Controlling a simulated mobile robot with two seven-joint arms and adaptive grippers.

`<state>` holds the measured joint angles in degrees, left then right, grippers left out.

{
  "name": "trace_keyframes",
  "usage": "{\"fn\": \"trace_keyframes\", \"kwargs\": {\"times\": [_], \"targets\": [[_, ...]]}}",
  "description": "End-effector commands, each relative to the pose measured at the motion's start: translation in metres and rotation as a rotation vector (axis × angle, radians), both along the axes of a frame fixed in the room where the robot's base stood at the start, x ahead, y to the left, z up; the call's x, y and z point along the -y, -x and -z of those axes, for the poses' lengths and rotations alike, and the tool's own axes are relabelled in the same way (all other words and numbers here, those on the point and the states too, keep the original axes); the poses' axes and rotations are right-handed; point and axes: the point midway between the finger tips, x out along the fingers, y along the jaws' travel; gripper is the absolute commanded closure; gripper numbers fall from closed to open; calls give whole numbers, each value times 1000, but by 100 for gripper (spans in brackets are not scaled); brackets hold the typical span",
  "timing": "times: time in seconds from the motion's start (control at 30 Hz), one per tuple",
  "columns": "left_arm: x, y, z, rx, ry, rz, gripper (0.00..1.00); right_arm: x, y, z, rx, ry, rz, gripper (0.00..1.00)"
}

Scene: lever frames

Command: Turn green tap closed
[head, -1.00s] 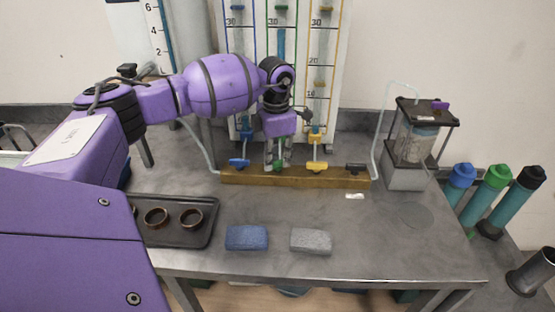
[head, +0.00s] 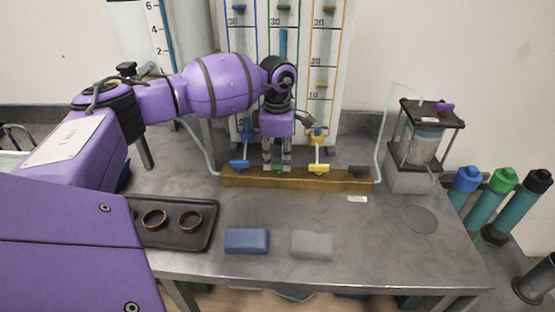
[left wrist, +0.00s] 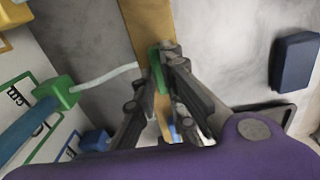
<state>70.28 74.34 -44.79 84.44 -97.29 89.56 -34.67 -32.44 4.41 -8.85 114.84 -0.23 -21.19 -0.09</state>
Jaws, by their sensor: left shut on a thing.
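The green tap (head: 279,168) sits on a wooden bar (head: 230,181) at the foot of the column board, between the blue tap (head: 239,165) and the yellow tap (head: 319,168). My left gripper (head: 276,166) comes down on it from above and is shut on its handle. In the left wrist view the green handle (left wrist: 155,68) shows between the fingertips (left wrist: 160,70), lying roughly along the bar (left wrist: 147,22). The fingers hide part of the handle and the tap body. My right gripper is not in view.
A black tap (head: 358,171) is at the bar's right end. A blue sponge (head: 246,241), a grey sponge (head: 312,245) and a dark tray (head: 178,236) with rings lie in front. A clear tank (head: 420,147) stands right. The front right of the table is clear.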

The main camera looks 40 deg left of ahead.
Motion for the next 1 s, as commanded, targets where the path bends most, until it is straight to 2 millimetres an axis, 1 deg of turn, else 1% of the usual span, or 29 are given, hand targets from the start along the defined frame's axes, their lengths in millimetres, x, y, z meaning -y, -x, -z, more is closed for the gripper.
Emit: {"fn": "trace_keyframes", "kwargs": {"times": [0.17,0.2,0.33,0.63,0.73,0.87,1.0], "targets": [[0,-1,-1,3,-1,1,100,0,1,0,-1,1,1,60],[0,-1,-1,3,-1,1,89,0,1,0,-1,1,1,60],[0,-1,-1,2,0,1,72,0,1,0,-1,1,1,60],[0,0,-1,1,-1,0,71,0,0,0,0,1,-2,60],[0,-1,-7,3,-1,0,71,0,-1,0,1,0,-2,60],[0,-1,-26,4,0,-1,71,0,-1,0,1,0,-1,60],[0,-1,-57,5,-1,-1,71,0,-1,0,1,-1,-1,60]]}}
